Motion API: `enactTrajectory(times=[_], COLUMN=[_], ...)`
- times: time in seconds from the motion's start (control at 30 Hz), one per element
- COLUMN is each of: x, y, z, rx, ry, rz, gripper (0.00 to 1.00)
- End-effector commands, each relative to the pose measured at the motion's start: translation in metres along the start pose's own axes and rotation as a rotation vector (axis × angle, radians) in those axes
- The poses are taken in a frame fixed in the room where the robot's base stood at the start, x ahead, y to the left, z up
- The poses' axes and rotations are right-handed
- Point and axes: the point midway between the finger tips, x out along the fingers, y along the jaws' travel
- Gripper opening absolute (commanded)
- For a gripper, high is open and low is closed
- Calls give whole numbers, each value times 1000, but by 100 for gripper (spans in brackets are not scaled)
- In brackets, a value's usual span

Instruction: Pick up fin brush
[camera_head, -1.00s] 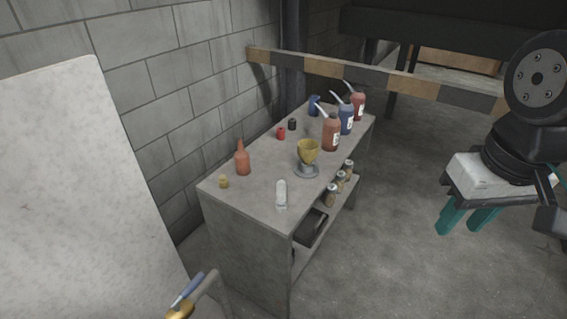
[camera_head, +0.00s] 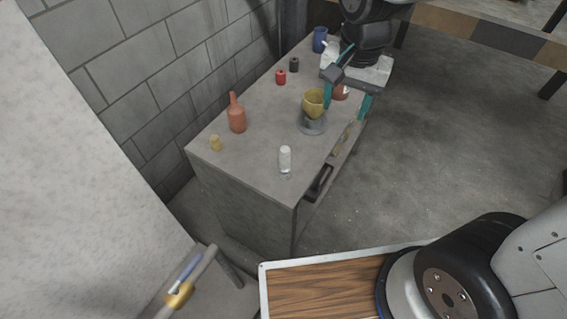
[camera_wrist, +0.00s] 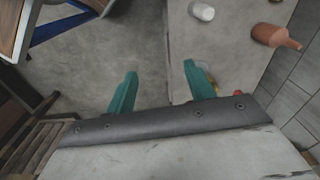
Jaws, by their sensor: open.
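No object is clearly recognisable as a fin brush. At the lower left of the head view, a thin blue piece (camera_head: 186,268) with a gold part (camera_head: 179,295) lies along a grey bar; I cannot tell what it is. In the wrist view, my gripper (camera_wrist: 160,70) is open and empty, with floor and the bench edge between and beyond the fingers.
A pale panel (camera_head: 60,170) stands at left. Floor at right is clear.

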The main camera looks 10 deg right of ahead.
Motion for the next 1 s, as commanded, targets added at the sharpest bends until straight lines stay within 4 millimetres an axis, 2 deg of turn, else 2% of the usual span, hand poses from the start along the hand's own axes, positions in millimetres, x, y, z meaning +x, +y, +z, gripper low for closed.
enactTrajectory(times=[0.03, 0.1, 0.2, 0.3, 0.4, 0.57, 0.87, 1.0], x=[21, 46, 81, 109, 129, 146, 181, 202], y=[-19, -44, -73, -94, -107, -115, -113, -112], z=[0, 0, 4, 10, 16, 20, 25, 29], rx=[44, 124, 225, 305, 361, 399, 400, 400], ry=[-14, -20, -25, -27, -28, -28, -29, -29], rz=[14, 20, 30, 37, 42, 44, 46, 46], gripper=[54, 54, 54, 54, 54, 54, 54, 54])
